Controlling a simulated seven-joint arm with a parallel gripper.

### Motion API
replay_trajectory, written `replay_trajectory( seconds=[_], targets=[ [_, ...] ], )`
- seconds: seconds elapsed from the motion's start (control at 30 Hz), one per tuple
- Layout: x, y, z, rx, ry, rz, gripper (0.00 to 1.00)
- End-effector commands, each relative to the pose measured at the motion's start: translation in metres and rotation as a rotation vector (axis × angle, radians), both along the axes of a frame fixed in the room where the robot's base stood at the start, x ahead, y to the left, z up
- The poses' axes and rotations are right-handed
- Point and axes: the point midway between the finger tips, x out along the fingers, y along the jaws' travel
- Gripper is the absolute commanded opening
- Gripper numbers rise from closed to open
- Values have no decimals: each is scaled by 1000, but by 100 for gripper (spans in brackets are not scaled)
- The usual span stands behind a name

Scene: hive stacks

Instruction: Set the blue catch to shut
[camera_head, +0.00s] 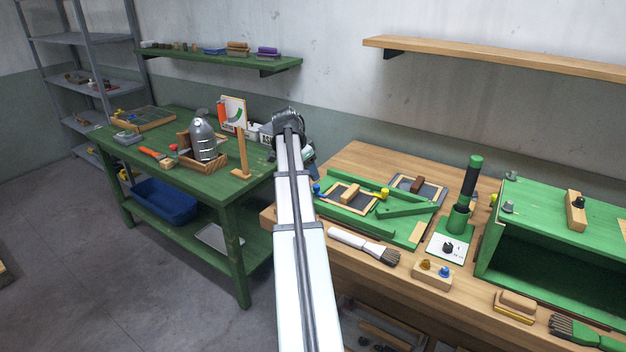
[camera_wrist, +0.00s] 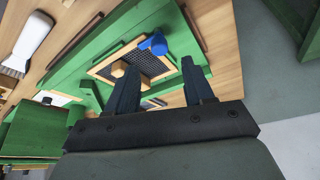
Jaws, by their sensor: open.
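The blue catch (camera_wrist: 155,43) is a small blue knob with a short lug. In the wrist view it sits on the green board (camera_wrist: 105,52), at the edge of a wood-framed mesh panel (camera_wrist: 148,63). I cannot tell whether it is turned open or shut. In the head view it shows small (camera_head: 317,188), at the left end of the green board, partly behind my arm. My gripper (camera_wrist: 160,68) is open and empty, its fingers pointing toward the panel, apart from each other. The catch appears beyond and between the fingertips.
A yellow catch (camera_head: 383,194) sits on the same board, with a second dark panel (camera_head: 420,190) behind. A white-handled brush (camera_head: 362,246) lies in front. A green table (camera_head: 190,170) stands left.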

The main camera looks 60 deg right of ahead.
Motion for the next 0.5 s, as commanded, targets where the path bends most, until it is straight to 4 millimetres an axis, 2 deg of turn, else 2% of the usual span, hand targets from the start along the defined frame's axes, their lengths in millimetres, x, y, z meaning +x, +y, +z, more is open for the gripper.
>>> replay_trajectory(
  seconds=[0.03, 0.2, 0.5],
  targets=[
    [2, 3, 11, -2, -1, 1, 52],
    [7, 14, 38, -2, -1, 1, 52],
    [11, 24, 65, 0, 0, 0, 52]
  ],
)
